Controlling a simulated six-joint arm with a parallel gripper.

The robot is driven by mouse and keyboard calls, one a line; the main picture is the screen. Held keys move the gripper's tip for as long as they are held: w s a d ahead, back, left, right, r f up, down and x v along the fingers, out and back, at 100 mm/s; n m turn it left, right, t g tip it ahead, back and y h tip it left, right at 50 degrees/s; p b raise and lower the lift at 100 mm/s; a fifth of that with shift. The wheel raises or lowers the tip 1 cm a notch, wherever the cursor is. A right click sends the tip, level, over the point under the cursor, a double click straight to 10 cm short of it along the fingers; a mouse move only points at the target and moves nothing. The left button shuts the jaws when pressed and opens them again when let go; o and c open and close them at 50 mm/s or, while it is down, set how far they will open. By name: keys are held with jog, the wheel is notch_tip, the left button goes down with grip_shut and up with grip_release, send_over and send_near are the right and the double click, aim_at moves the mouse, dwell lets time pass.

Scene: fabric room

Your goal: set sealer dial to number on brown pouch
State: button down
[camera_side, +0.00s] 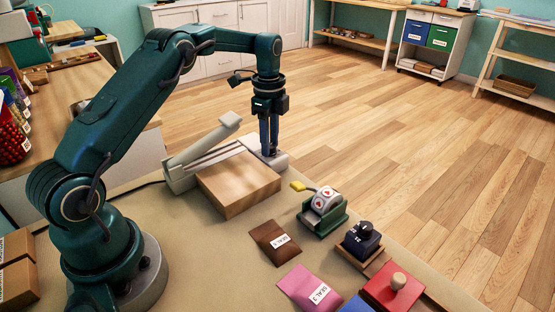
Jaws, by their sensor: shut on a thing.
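The pale grey sealer (182,176) stands on the work table with its long arm raised. My gripper (268,152) points straight down at the sealer's right end. Its blue fingers are shut on the dial there, which they mostly hide. I cannot read the dial's setting. The brown pouch (268,238) lies flat on the table, right of and nearer than the sealer. Its white label (282,241) reads "SEAL" and a small last character that I cannot read for sure.
A wooden block (238,185) sits against the sealer's front. A pink pouch (305,290) with a similar label lies nearer.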

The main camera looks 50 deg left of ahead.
jog(key=c, duration=0.5)
grip_release()
jog(key=shift+r, duration=2.55)
